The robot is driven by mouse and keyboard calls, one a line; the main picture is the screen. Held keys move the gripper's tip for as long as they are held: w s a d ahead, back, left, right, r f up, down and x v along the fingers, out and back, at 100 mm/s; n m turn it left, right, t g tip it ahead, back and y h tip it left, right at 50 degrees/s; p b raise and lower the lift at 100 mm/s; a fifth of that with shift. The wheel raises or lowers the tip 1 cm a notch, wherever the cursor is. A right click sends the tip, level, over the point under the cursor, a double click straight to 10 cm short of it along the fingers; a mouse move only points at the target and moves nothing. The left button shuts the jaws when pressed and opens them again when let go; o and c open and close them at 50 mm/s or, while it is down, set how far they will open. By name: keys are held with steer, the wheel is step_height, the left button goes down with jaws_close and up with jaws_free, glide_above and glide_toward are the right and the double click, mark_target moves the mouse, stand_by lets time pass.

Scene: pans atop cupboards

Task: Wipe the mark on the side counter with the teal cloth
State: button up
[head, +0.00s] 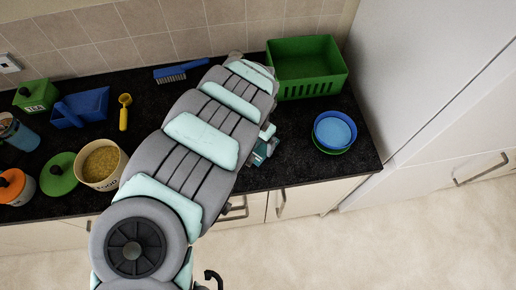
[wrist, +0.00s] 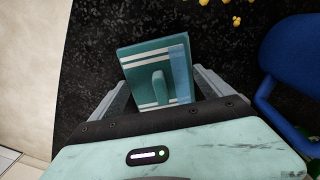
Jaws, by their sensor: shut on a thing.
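The teal cloth (wrist: 142,62), a folded pad with white stripes and a blue strip along one side, sits between the fingers of my gripper (wrist: 160,78) in the wrist view. My gripper is shut on it, over the black speckled counter (wrist: 90,60). I cannot tell whether the cloth touches the counter. Several yellow spots (wrist: 236,20) lie on the counter beyond the cloth, at the top of the wrist view; they look like the mark. In the head view a small teal part of the cloth (head: 260,153) shows beside my arm near the counter's front edge; my arm hides the rest.
A blue bowl (head: 335,130) on a green one stands right of my gripper, close by. A green crate (head: 306,66) is behind. A blue brush (head: 180,71), yellow scoop (head: 124,112) and tub of grain (head: 101,164) lie left. A fridge (head: 420,70) bounds the right.

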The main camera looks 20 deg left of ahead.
steer(key=shift+w+a+f+b, duration=0.2)
steer(key=shift+w+f+b, duration=0.2)
steer(key=shift+b, duration=0.25)
steer(key=w+b, duration=0.1)
steer(key=w+a+b, duration=0.1)
steer(key=b, duration=0.1)
steer(key=shift+w+a+r, duration=0.1)
steer(key=shift+w+a, duration=0.15)
steer(key=shift+w+a+r+b, duration=0.25)
steer(key=shift+w+r+b, duration=0.2)
steer(key=shift+w+b, duration=0.15)
steer(key=o, duration=1)
steer(key=shift+o, duration=0.2)
steer(key=shift+f+b, duration=0.3)
steer(key=shift+f, duration=0.35)
steer(key=shift+c, duration=0.3)
